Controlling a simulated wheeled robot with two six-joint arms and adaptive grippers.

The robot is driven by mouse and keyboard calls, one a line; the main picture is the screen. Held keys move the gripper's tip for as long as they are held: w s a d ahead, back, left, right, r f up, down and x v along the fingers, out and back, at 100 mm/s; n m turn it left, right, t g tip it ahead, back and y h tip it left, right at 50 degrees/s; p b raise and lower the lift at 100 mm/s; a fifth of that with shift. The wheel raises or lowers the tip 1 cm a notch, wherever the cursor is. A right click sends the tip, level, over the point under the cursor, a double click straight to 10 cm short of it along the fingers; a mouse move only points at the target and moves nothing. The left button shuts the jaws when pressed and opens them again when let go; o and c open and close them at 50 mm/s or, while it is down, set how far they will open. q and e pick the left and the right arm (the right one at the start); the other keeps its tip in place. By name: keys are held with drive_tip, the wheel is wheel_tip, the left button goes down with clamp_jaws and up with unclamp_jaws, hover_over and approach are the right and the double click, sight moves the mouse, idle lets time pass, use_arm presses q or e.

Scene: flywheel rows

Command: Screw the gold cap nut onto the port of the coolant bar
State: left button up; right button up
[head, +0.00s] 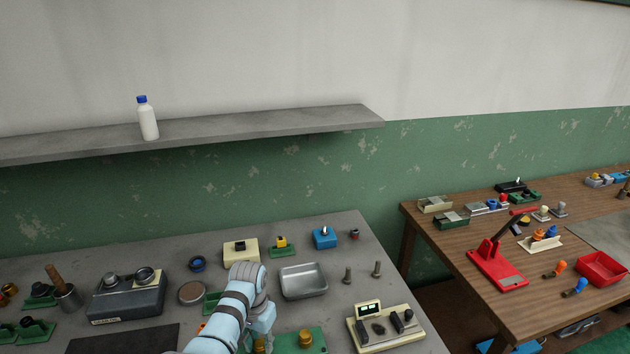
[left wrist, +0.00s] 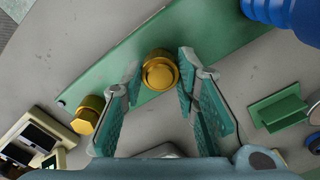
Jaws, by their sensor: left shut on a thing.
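The gold cap nut (left wrist: 160,74) is round, with a domed top, and sits between the fingertips of my left gripper (left wrist: 160,72), which is shut on it. Behind it in the left wrist view is the long green coolant bar (left wrist: 215,28). I cannot tell whether the nut touches the bar's port, which is hidden. A second gold fitting (left wrist: 88,115) stands at the bar's other end. In the head view the left gripper (head: 260,338) is low at the front, over the green bar (head: 284,347); the gold fitting (head: 305,338) stands right of it. My right gripper is not in view.
A metal tray (head: 303,282) lies behind the bar. Two bolts (head: 347,275) (head: 377,269) stand right of the tray. A cream device (head: 385,328) is to the right. A large blue ribbed part (left wrist: 282,14) is close to the bar in the wrist view.

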use_arm(q)
drive_tip(key=shift+r+m, duration=0.1)
drive_tip(key=shift+m, duration=0.7)
drive_tip(key=m, duration=0.3)
drive_tip(key=shift+m, duration=0.3)
drive_tip(key=m, duration=0.4)
drive_tip(key=shift+m, duration=0.4)
drive_tip(key=m, duration=0.5)
